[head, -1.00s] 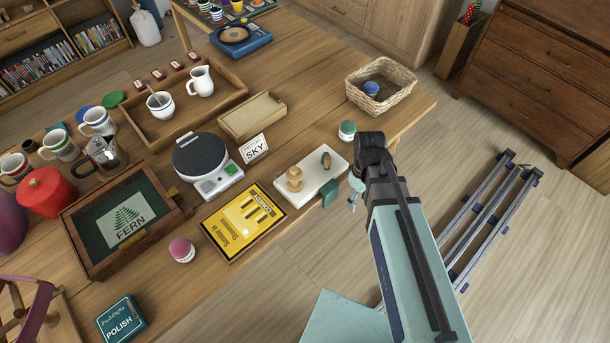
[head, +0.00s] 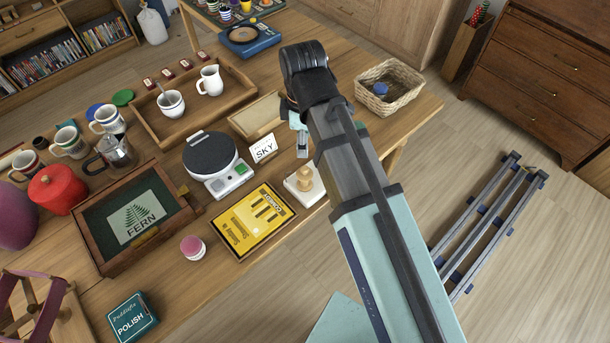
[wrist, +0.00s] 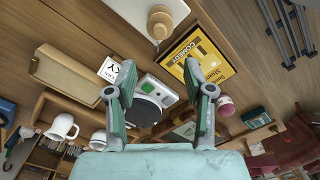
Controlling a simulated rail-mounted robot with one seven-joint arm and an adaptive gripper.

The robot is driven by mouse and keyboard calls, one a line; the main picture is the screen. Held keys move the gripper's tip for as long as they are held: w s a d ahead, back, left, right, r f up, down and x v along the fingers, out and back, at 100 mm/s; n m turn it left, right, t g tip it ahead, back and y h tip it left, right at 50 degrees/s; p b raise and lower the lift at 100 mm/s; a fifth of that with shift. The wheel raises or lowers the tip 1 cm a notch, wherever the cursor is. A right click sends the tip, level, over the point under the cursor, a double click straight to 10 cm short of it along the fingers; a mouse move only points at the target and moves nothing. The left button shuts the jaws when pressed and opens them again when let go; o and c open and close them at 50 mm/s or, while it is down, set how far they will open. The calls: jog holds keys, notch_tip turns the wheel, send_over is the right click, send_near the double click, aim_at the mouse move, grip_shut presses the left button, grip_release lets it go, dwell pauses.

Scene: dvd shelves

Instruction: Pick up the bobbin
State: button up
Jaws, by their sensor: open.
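A pale wooden, spool-shaped piece (head: 304,180), which looks like the bobbin, stands upright on a white board (head: 312,196) near the table's front edge. In the wrist view the wooden piece (wrist: 160,20) is at the top middle, on the white board (wrist: 130,10), beyond the fingertips. My gripper (wrist: 160,72) is open and empty, its two fingers apart with the table showing between them. In the head view my gripper (head: 301,142) is mostly hidden behind my arm, which also covers the right part of the board.
A yellow Comedy box (head: 255,221) lies left of the board. A SKY card (head: 263,148), a scale with a dark round plate (head: 210,154) and a wooden tray (head: 255,117) stand behind. A wicker basket (head: 405,101) is at the table's right end.

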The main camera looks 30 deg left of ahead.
aim_at(304, 178)
notch_tip(304, 178, down, 17)
jog(key=shift+r+p, duration=0.1)
jog(key=shift+p, duration=1.05)
jog(key=c, duration=0.7)
